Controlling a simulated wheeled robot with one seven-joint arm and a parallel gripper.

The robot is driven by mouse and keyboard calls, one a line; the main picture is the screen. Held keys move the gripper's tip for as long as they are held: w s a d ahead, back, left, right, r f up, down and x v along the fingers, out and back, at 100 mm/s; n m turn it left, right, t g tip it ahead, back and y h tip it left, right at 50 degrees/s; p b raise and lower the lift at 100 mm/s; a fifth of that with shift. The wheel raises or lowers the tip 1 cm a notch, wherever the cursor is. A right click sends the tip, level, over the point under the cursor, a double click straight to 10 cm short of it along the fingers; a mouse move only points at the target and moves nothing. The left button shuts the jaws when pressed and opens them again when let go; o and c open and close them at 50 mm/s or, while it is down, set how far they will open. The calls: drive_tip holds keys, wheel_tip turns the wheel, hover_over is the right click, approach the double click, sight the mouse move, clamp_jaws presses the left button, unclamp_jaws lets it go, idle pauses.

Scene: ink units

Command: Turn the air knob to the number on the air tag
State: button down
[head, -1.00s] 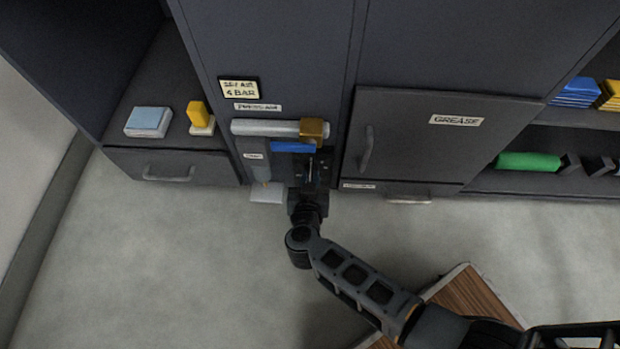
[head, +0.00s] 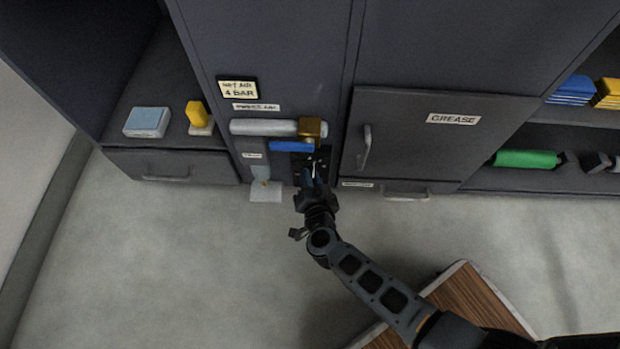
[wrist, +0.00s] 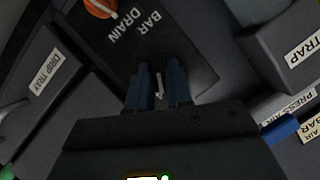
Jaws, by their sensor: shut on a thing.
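The air tag (head: 238,89) is on the cabinet front in the head view and reads "SET AIR 4 BAR". My gripper (head: 312,176) is at the dark panel below the blue bar in the head view. In the wrist view, the two blue fingers of my gripper (wrist: 159,88) are shut on the air knob, with its white pointer (wrist: 159,83) showing between them. The knob's body is mostly hidden by the fingers. The panel carries the words "BAR" and "DRAIN". The scale numbers are too small or hidden to read.
An orange knob (wrist: 100,6) sits beside the "DRAIN" label. A pale roller (head: 265,127) with a brass block (head: 312,127) and a blue bar (head: 291,146) sit just above my gripper. The grease door (head: 430,140) is closed at the right. A wooden-topped box (head: 470,300) stands below.

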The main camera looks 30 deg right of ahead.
drive_tip(key=shift+s+f+m+t+y+b, duration=0.1)
drive_tip(key=shift+f+m+t+y+b, duration=0.1)
drive_tip(key=shift+m+t+y+b, duration=0.45)
drive_tip(key=shift+r+m+h, duration=0.1)
drive_tip(key=shift+m+h, duration=0.15)
drive_tip(key=c, duration=1.1)
unclamp_jaws()
drive_tip(key=shift+p+v, duration=1.1)
drive_tip(key=shift+v, duration=2.75)
drive_tip(key=shift+r, duration=0.1)
